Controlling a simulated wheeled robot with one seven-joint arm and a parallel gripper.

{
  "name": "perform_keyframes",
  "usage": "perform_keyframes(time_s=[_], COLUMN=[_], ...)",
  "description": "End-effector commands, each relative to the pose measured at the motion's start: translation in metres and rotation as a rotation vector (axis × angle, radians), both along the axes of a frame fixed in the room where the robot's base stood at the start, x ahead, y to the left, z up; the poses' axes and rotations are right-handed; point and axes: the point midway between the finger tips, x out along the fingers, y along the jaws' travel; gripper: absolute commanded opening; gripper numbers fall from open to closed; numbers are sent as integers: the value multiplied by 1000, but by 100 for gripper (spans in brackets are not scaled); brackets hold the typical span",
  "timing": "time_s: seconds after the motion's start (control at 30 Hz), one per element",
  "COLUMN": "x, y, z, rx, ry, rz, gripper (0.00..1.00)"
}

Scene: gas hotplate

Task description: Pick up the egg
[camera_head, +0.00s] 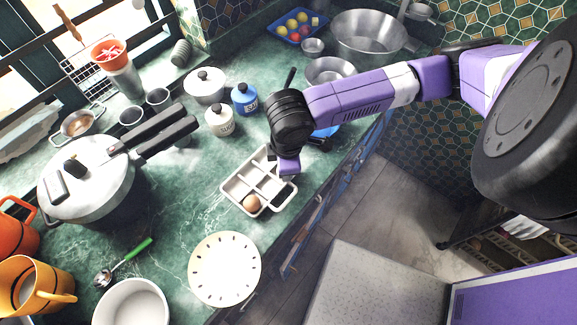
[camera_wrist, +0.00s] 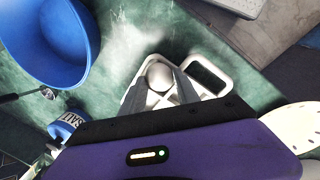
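A brown egg (camera_head: 251,203) lies in the front compartment of a white divided tray (camera_head: 232,184) on the green counter in the head view. My gripper (camera_head: 288,165) is over the right part of this tray, pointing down, apart from the brown egg. In the wrist view, the two grey fingers of my gripper (camera_wrist: 159,88) stand apart, with a pale rounded egg-like object (camera_wrist: 158,74) seen between their tips, in the tray (camera_wrist: 205,62). I cannot tell if the fingers touch it, or if it is the brown egg. My gripper hides part of the tray.
A cream slotted plate (camera_head: 225,268) lies in front of the tray. A white jar (camera_head: 219,121) and a blue salt jar (camera_head: 244,98) stand behind it. A blue bowl (camera_wrist: 48,40) is beside the tray. A pressure cooker (camera_head: 90,180) is at the left.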

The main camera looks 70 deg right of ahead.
Motion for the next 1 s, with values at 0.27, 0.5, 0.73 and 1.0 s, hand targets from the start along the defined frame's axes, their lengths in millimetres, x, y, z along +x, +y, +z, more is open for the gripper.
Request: perform_keyframes(time_s=[0.27, 0.5, 0.73, 1.0], x=[0, 0, 0, -1], y=[-3, -4, -6, -6], z=[-24, -13, 28, 104], rx=[-4, -5, -9, -10], ry=[8, 7, 5, 4], rz=[-12, -13, -14, -10], gripper=[24, 24, 24, 23])
